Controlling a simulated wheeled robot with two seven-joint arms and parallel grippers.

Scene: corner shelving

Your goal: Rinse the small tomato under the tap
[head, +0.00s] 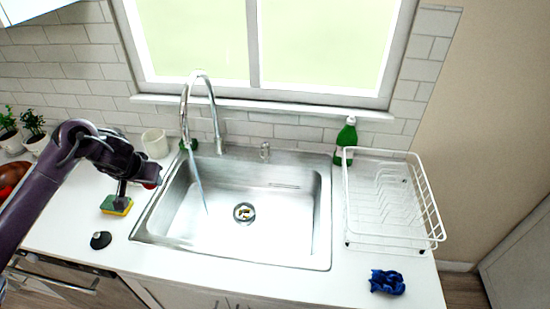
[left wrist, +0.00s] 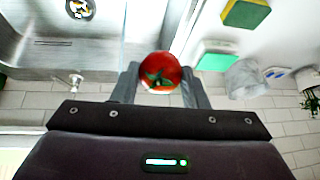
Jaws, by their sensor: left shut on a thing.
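The small tomato (left wrist: 160,72) is red with a green stem. My left gripper (left wrist: 158,84) is shut on it, one finger on each side. In the head view the left gripper (head: 152,184) is at the left rim of the sink, and only a bit of red shows there. The tap (head: 199,80) is a tall curved chrome spout at the back of the steel sink (head: 290,250). A thin stream of water (head: 198,180) falls from it into the left part of the basin. The tomato is left of the stream, apart from it. My right gripper is not in view.
A yellow and green sponge (head: 116,205) and a black round object (head: 101,240) lie left of the sink. A white cup (head: 155,143) stands behind. A green bottle (head: 346,138), white dish rack (head: 436,215) and blue cloth (head: 387,282) are at the right.

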